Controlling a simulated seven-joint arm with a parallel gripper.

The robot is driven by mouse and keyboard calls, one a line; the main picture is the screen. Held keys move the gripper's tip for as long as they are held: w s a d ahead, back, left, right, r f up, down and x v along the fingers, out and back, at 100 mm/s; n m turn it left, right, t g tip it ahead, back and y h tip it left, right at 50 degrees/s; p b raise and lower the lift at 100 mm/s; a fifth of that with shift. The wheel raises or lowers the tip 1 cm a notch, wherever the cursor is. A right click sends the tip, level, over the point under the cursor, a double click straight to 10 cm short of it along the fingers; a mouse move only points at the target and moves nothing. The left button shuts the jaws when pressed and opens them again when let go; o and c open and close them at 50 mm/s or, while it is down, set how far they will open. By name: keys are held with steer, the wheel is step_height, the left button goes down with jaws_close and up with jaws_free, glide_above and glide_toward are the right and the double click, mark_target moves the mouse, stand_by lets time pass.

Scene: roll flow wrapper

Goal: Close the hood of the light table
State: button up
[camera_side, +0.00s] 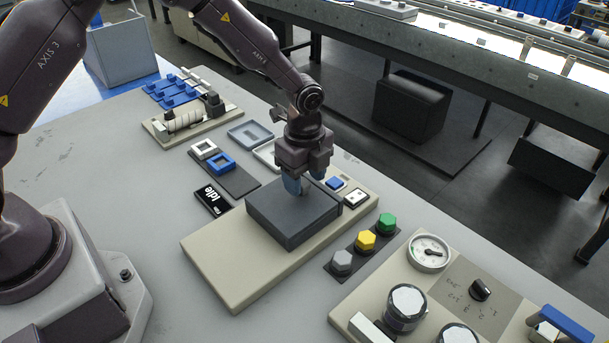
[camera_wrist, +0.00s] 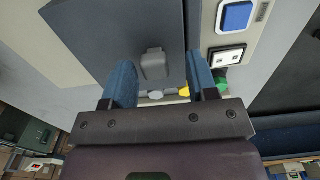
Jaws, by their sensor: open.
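The light table has a beige base (camera_side: 222,268) and a dark grey box-shaped hood (camera_side: 290,218). The hood looks down flat over the base in the side view; I cannot tell whether a small gap is left under it. In the wrist view the hood (camera_wrist: 112,30) is a dark panel with a small grey handle (camera_wrist: 153,64) near its edge. My gripper (camera_side: 305,182) is above the hood's far edge, pointing down. Its blue fingers are open, one on each side of the handle in the wrist view (camera_wrist: 160,78). I cannot tell whether they touch it.
A blue button (camera_side: 334,184) and a white switch (camera_side: 355,197) sit beside the hood on the base. Grey, yellow (camera_side: 365,240) and green buttons stand at the right. A control panel with a gauge (camera_side: 429,252) is at front right. A black "Idle" display (camera_side: 212,199) lies left.

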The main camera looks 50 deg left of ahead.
mark_target(292, 197)
step_height(292, 197, up, 13)
stand_by(0.4)
steer(key=shift+f, duration=0.1)
steer(key=s+a+r+n+t, duration=0.2)
steer(key=s+r+n, duration=0.4)
steer(key=s+n, duration=0.3)
steer(key=s+a+r+n+t, duration=0.3)
steer(key=s+a+r+n, duration=0.2)
steer(key=s, duration=1)
step_height(292, 197, up, 2)
steer(key=n, duration=0.4)
steer(key=shift+s+a+r+t, duration=0.2)
steer(key=shift+a+t, duration=0.05)
steer(key=shift+t, duration=0.05)
